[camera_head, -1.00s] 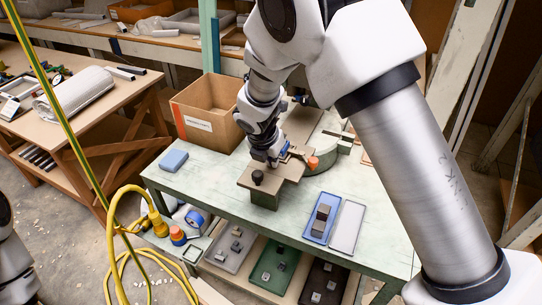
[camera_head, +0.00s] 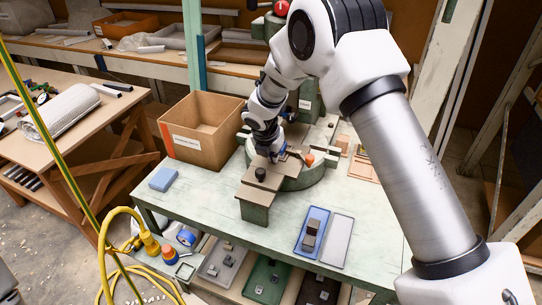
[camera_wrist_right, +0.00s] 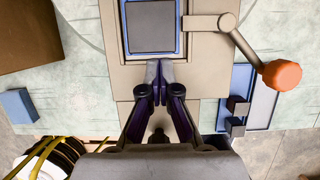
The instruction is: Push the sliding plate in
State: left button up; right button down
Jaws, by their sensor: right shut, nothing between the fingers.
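The sliding plate (camera_head: 272,182) is a flat tan plate on a green base on the bench, with a black knob (camera_head: 260,174) near its front end. An orange-knobbed lever (camera_head: 308,159) sits on it. In the right wrist view the plate (camera_wrist_right: 205,50) carries a dark square in a blue rim (camera_wrist_right: 152,26). My right gripper (camera_head: 275,157) is over the plate, just beyond the black knob. In the wrist view its fingertips (camera_wrist_right: 158,72) are together and empty, just short of the blue rim; I cannot tell if they touch the plate. My left gripper is out of view.
A cardboard box (camera_head: 200,146) stands left of the press base. A blue block (camera_head: 163,179) lies on the left of the bench (camera_head: 200,200). A blue tray (camera_head: 312,230) holding grey pieces and a grey tray (camera_head: 336,240) lie at the front right. A yellow hose hangs at lower left.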

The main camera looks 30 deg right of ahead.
jog(key=shift+r+p, duration=0.25)
jog(key=shift+p, duration=0.05)
jog(key=p+v, duration=0.9)
jog(key=g+y+p, duration=0.1)
jog(key=p, duration=0.7)
send_near(271, 195)
jog(key=s+a+r, duration=0.4)
jog(key=w+d+f+b, duration=0.1)
jog(key=f+b, duration=0.2)
jog(key=w+d+f+b, duration=0.2)
jog(key=f+b, duration=0.1)
jog(key=w+d+f+b, duration=0.1)
jog(key=d+f+b, duration=0.1)
jog(key=f+b, duration=0.1)
jog(key=shift+w+f, duration=0.35)
jog(key=shift+f, duration=0.2)
jog(key=shift+w+d+f, duration=0.1)
jog(key=shift+d, duration=0.1)
